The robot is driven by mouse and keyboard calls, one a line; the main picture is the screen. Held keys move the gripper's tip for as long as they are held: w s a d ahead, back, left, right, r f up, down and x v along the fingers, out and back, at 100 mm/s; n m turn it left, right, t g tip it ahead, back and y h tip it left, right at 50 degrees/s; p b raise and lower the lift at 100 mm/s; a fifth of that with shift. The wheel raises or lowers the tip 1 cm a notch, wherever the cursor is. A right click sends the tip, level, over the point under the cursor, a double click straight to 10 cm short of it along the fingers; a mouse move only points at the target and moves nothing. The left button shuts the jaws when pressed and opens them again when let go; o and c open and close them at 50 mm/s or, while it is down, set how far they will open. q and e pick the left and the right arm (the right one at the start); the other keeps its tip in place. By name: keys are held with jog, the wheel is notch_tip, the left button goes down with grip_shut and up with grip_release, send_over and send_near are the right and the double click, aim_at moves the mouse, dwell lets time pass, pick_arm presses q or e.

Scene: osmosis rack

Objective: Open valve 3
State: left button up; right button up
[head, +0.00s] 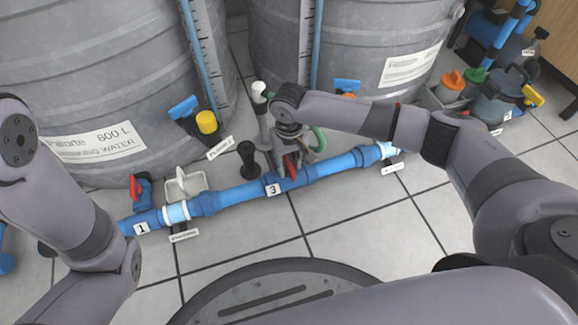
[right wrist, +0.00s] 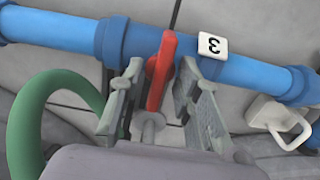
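Valve 3 has a red lever handle (head: 291,166) on the blue pipe (head: 238,194), beside a white label "3" (head: 273,189). In the right wrist view the red handle (right wrist: 161,70) stands between the two fingers of my right gripper (right wrist: 160,88), and the label "3" (right wrist: 213,45) is just right of it. The fingers are apart, with a visible gap on each side of the handle. In the head view my right gripper (head: 288,155) points down at the valve and partly hides it. My left arm shows at the left, but its gripper is out of the picture.
Another red-handled valve (head: 136,187) sits near label "1" (head: 142,228). Large grey tanks (head: 110,70) stand behind the pipe. A green hose (head: 318,140) and a black knob (head: 247,155) are close to my right gripper. Tiled floor (head: 350,220) in front is clear.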

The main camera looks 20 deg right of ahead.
grip_shut()
dwell(0.4)
